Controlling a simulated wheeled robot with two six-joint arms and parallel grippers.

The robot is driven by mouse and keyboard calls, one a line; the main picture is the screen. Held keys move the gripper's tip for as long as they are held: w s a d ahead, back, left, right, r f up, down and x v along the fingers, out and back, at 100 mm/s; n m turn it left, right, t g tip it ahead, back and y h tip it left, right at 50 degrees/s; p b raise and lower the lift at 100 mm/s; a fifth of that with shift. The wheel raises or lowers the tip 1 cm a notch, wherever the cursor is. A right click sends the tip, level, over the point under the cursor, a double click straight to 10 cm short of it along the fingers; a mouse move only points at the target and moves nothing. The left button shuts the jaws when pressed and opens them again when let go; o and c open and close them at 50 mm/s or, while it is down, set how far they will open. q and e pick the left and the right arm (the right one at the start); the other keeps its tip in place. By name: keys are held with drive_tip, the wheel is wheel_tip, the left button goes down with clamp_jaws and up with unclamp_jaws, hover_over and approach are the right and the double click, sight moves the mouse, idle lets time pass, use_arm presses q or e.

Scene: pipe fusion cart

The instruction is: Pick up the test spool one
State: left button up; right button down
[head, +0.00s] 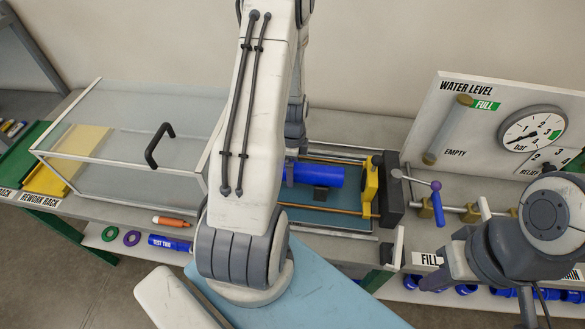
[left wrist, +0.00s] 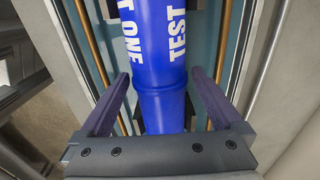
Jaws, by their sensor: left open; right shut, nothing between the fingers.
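The test spool one is a blue pipe (head: 322,177) lying in the clamp bed at the middle of the head view, partly hidden by my left arm. In the left wrist view the spool (left wrist: 158,50) shows white "TEST" and "ONE" lettering and a ring-like joint. My left gripper (left wrist: 161,78) is open, with one purple finger on each side of the spool; I cannot tell whether they touch it. In the head view the left gripper is hidden behind its arm. My right gripper (head: 436,280) is shut and empty near the FILL label.
A yellow-and-black clamp (head: 370,186) stands at the spool's right end. A glass-sided box (head: 90,150) with a black handle is on the left. A spool marked TEST TWO (head: 170,242) lies at the front shelf. A gauge panel (head: 500,130) stands at the right.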

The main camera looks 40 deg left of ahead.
use_arm(q)
drive_tip(key=shift+f, duration=0.65)
clamp_jaws()
drive_tip(key=shift+r, duration=0.15)
